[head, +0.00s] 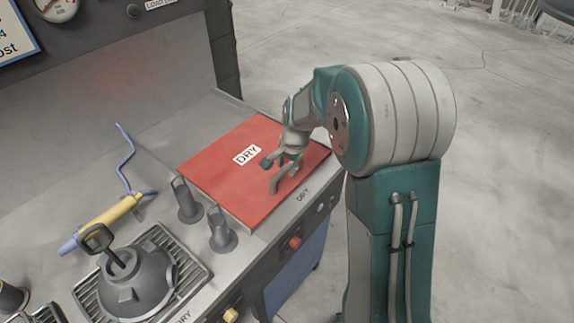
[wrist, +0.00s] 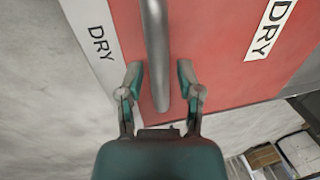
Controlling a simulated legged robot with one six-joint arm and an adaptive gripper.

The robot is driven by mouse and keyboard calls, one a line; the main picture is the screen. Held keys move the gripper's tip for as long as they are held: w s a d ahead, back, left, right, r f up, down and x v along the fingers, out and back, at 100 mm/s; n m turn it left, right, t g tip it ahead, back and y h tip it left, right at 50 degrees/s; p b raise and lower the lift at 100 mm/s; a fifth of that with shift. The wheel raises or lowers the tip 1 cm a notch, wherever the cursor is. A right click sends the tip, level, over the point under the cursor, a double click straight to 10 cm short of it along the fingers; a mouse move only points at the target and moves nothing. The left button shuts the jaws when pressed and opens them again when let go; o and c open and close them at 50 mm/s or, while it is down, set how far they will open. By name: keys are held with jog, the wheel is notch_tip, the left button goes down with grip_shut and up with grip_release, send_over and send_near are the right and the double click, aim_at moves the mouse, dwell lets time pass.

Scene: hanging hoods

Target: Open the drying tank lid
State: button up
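The drying tank lid (head: 215,165) is a flat red panel marked DRY, lying closed on the grey counter in the head view. It also fills much of the wrist view (wrist: 215,60). A grey bar handle (head: 289,180) runs near its front edge. In the wrist view the handle (wrist: 155,50) ends between my fingertips. My gripper (head: 277,168) is over the lid by the handle. In the wrist view my gripper (wrist: 160,75) is open, one finger on each side of the handle's end, with gaps visible. Whether a finger touches the lid is unclear.
Two dark grey posts (head: 188,202) stand left of the lid. A yellow-handled tool (head: 112,215) with a blue hose and a grey domed part on a rack (head: 135,280) lie further left. A red button (head: 295,242) is on the front panel.

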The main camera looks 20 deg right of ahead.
grip_shut()
send_over(223, 140)
jog(key=s, duration=0.1)
jog(key=shift+d+f, duration=0.2)
jog(key=shift+d, duration=0.15)
dwell(0.6)
jog(key=o, duration=0.6)
grip_release()
jog(key=shift+r, duration=0.1)
jog(key=shift+r, duration=0.1)
jog(key=r, duration=0.3)
jog(key=s+r, duration=0.1)
jog(key=r, duration=0.3)
jog(key=d+r, duration=0.1)
jog(key=r, duration=0.3)
jog(key=shift+s+d+r, duration=0.1)
jog(key=shift+s+r, duration=0.15)
jog(key=shift+s, duration=0.05)
